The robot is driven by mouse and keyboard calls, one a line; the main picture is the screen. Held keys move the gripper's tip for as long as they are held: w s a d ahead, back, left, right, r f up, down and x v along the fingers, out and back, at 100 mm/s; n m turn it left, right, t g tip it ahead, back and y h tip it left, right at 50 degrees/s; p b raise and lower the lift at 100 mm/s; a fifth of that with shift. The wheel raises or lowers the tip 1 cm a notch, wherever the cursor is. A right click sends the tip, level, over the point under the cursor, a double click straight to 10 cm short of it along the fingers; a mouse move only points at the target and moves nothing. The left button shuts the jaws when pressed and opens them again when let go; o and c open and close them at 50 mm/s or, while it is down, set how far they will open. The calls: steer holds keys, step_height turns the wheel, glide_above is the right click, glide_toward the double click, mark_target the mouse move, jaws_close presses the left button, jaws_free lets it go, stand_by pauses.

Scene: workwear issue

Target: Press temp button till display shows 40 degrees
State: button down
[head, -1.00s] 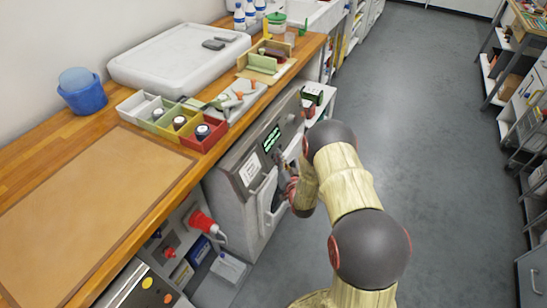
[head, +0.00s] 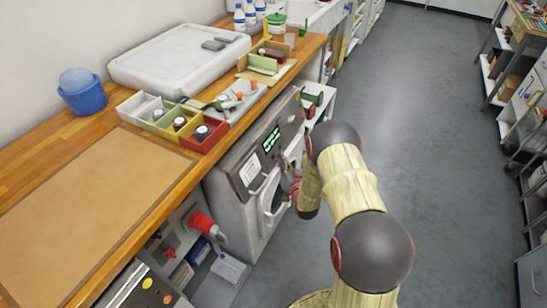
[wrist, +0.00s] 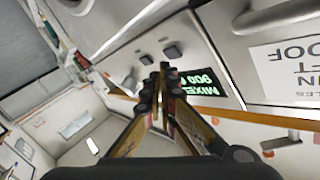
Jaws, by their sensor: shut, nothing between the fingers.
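The washing machine's control panel (head: 285,125) has a small dark display (head: 272,138) with green text. In the wrist view the display (wrist: 196,88) appears upside down, with "MIXED" and "900" legible and part hidden behind my fingers. No 40 can be read. In the head view my gripper (head: 284,160) is beside the display.
A white label (head: 250,170) and a door handle (head: 264,192) are on the machine's front. The wooden worktop (head: 110,130) above carries coloured bins (head: 203,137) and a white tray (head: 180,52). A red plug (head: 202,223) sticks out at lower left. Open floor lies to the right.

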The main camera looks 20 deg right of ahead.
steer(key=s+d, duration=0.1)
steer(key=s+d+r, duration=0.1)
steer(key=s+d+p, duration=0.1)
steer(key=shift+s+r, duration=0.25)
steer(key=shift+s, duration=0.15)
stand_by(0.4)
stand_by(2.6)
